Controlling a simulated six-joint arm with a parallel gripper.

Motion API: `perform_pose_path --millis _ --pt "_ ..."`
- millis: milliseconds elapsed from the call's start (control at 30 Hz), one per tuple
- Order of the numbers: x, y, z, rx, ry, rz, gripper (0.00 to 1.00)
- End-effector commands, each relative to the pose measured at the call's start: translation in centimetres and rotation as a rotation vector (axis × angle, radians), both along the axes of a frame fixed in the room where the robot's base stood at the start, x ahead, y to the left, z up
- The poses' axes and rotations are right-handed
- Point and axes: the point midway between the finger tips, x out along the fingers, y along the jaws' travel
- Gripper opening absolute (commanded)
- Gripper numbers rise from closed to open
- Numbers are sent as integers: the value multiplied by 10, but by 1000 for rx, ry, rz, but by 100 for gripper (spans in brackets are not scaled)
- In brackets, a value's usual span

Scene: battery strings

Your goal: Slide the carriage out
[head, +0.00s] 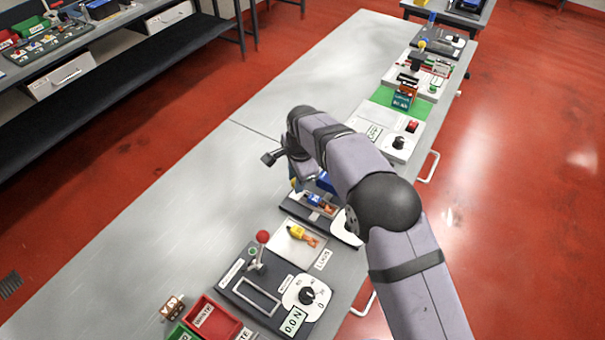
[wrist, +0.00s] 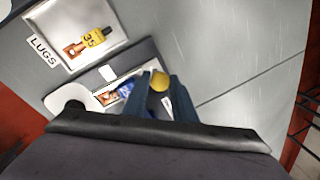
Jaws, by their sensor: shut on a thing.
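A dark device (head: 308,208) with a light slot holds a copper lug with a blue sleeve (head: 314,199); it lies beside the "LUGS" tray. In the wrist view the device (wrist: 133,62) is partly covered by my gripper, and the blue-sleeved lug (wrist: 125,90) shows left of the fingers. My gripper (wrist: 160,77) has its two blue fingers on either side of a round yellow knob (wrist: 160,82) and is shut on it. The carriage under the knob is mostly hidden by the fingers, so I cannot tell how far out it sits.
The white "LUGS" tray (head: 282,246) holds a yellow-sleeved lug (head: 303,237). A dark press with a red-knobbed lever (head: 262,237) and a red "WASTE" bin (head: 203,310) stand nearer. More fixtures stand beyond my arm. The table's left side is clear.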

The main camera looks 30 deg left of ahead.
Motion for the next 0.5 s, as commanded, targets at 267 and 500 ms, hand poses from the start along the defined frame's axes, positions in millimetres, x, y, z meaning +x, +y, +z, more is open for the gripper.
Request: perform_pose_path --millis 267,500 --pt "-25 0 0 3 -1 1 0" --pt "-27 0 0 2 2 1 0"
